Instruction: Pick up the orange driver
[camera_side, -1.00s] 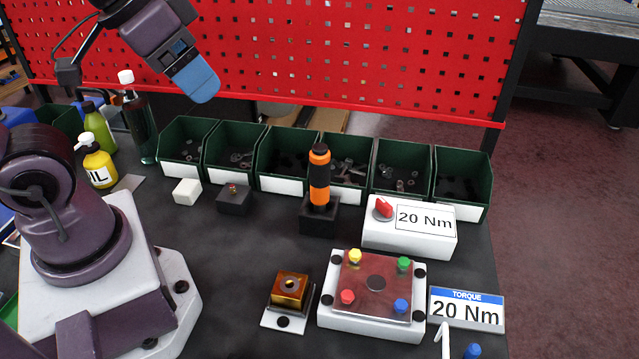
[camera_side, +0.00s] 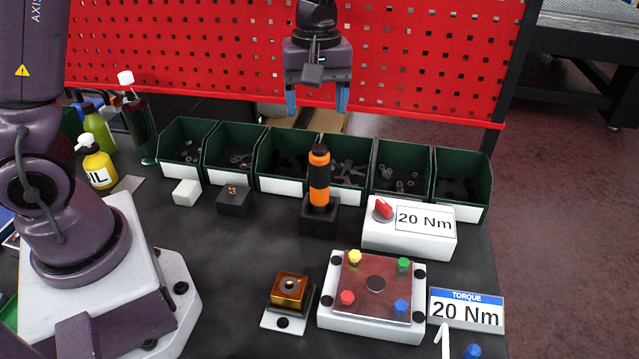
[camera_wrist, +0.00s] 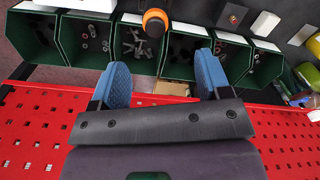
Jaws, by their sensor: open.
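The orange driver (camera_side: 319,178), orange with black bands and a black top, stands upright in a black block holder (camera_side: 319,220) on the dark table. My gripper (camera_side: 317,108) is open and empty, above and behind the driver, in front of the red pegboard. Its two blue fingers point down and are spread apart. In the wrist view the driver's round top (camera_wrist: 155,22) shows at the upper middle, beyond and between the open fingers (camera_wrist: 160,78). The gripper does not touch the driver.
A row of green bins (camera_side: 283,158) with small parts stands just behind the driver. A white box with a red knob (camera_side: 408,232) is at its right. A white plate with coloured knobs (camera_side: 372,326) and an amber block (camera_side: 290,289) lie in front. The pegboard (camera_side: 430,60) rises behind.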

